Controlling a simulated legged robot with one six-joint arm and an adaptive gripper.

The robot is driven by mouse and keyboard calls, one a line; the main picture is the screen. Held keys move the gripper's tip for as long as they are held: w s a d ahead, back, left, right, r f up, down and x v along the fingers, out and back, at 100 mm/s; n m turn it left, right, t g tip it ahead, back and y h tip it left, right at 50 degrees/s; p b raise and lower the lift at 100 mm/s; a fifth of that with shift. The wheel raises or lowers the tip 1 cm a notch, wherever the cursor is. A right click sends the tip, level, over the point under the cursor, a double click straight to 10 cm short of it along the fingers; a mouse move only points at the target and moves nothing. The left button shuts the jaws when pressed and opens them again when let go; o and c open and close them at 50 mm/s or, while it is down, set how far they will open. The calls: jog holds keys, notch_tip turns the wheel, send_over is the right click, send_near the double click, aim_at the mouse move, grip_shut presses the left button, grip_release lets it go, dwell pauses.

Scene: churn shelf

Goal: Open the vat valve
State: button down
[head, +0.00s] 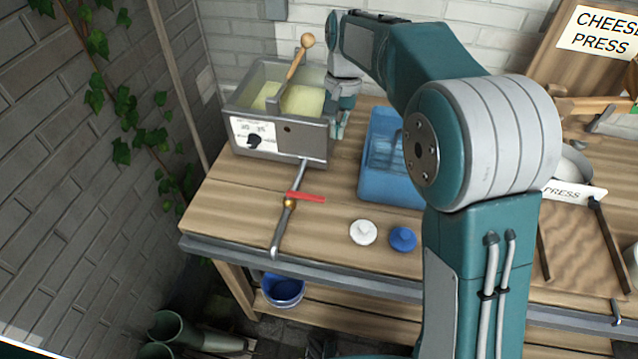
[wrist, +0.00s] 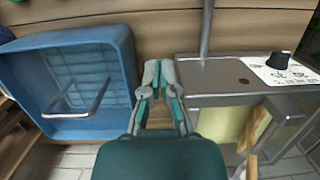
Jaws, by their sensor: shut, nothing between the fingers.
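The grey metal vat (head: 308,140) stands at the back left of the bench, with pale yellow contents and a wooden-handled tool in it. A pipe (head: 279,232) runs from its front toward the bench edge. The brass valve (head: 289,203) sits on this pipe, and its red lever (head: 310,198) points right, across the pipe. My gripper (head: 341,128) is beside the vat's right side, behind the valve and apart from the lever. In the wrist view my gripper (wrist: 158,70) is shut and empty, between the blue crate and the vat (wrist: 220,90). The lever is not visible there.
The blue crate (head: 377,188) stands right of the vat; it also shows in the wrist view (wrist: 122,50). A white knob (head: 363,232) and a blue knob (head: 402,239) lie right of the valve. A blue bowl (head: 283,290) is below the bench edge. Bench around the lever is clear.

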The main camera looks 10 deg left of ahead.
aim_at(305, 198)
jog(key=a+f, duration=0.1)
jog(key=w+a+f, duration=0.1)
jog(key=shift+w+a+f+g, duration=0.1)
jog(key=shift+a+f+g, duration=0.15)
jog(key=shift+f+g, duration=0.05)
jog(key=x, duration=1)
jog(key=shift+d+f, duration=0.1)
jog(key=shift+f, duration=0.05)
jog(key=s, duration=0.3)
jog(key=shift+s, duration=0.55)
